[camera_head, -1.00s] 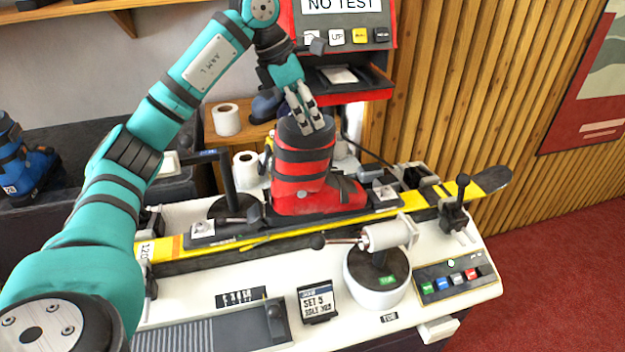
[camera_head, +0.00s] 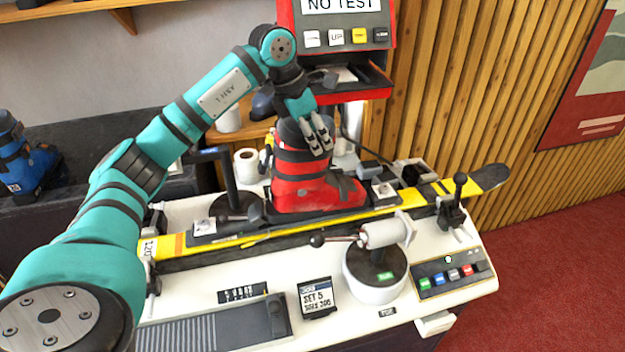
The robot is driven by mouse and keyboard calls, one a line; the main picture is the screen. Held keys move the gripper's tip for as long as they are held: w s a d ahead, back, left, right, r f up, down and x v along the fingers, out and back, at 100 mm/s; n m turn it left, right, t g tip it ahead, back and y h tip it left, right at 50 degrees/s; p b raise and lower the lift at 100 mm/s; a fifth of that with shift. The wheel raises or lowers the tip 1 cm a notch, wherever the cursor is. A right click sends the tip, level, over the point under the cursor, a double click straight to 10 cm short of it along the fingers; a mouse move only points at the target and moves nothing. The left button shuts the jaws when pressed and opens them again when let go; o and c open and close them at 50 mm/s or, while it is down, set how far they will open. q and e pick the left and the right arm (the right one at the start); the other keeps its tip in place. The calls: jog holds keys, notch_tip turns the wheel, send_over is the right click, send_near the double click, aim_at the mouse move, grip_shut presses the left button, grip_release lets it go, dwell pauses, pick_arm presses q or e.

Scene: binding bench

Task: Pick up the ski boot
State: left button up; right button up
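The red and black ski boot (camera_head: 303,192) stands upright on the yellow and black ski (camera_head: 270,237) across the bench, its toe pointing right. My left gripper (camera_head: 321,151) points down at the boot's upper cuff, with its fingertips in front of the dark top and upper strap. A gap shows between its fingers, and I see nothing clamped there. I cannot tell whether the fingers touch the boot. They hide part of the cuff. My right gripper is out of view.
A red test machine (camera_head: 338,22) stands close behind the boot. A black post (camera_head: 228,180) rises to its left, and a white cylinder with a lever (camera_head: 382,234) is in front. A blue boot (camera_head: 27,165) stands far left. Paper rolls (camera_head: 246,165) are behind.

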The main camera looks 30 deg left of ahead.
pick_arm(q)
grip_shut()
jog(key=shift+w+r, duration=0.1)
